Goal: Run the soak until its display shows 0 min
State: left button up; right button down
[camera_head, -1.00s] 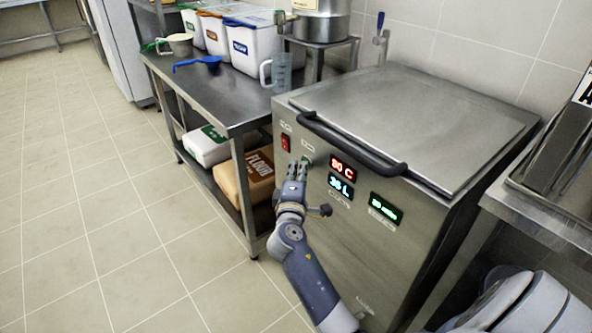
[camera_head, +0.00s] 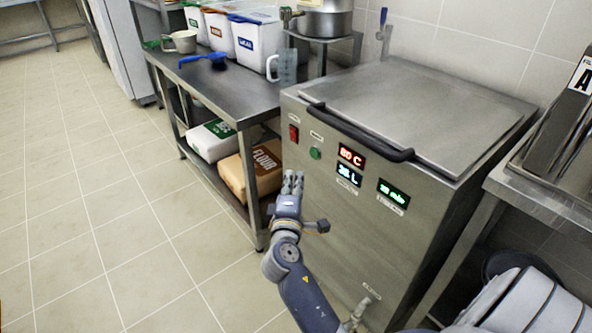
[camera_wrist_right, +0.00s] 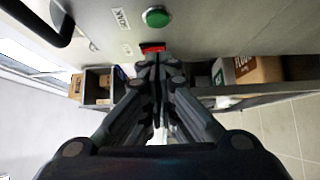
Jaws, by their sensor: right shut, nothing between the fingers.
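The steel kettle (camera_head: 400,240) has its lid closed and a dark bar handle across the lid's front. Its front panel carries a red switch (camera_head: 294,133), a green round button (camera_head: 316,153), a red display (camera_head: 351,157) reading about 80 C, a litre display (camera_head: 347,174) and a green minutes display (camera_head: 393,193) whose digits are too blurred to read surely. My right gripper (camera_head: 292,179) is shut and empty, just below and left of the green button, apart from it. In the right wrist view the green button (camera_wrist_right: 156,17) and red switch (camera_wrist_right: 153,47) lie beyond the fingertips (camera_wrist_right: 152,62). My left gripper is out of view.
A steel table (camera_head: 222,91) at left holds several lidded bins, a blue scoop (camera_head: 204,59) and a clear jug (camera_head: 284,66). A flour bag (camera_head: 262,168) lies on its lower shelf. A steel counter stands right. Floor at left is clear.

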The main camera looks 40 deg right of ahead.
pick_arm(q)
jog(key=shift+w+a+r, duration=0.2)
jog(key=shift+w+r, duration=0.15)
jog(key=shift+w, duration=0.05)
pick_arm(e)
jog(key=shift+v, duration=1.9)
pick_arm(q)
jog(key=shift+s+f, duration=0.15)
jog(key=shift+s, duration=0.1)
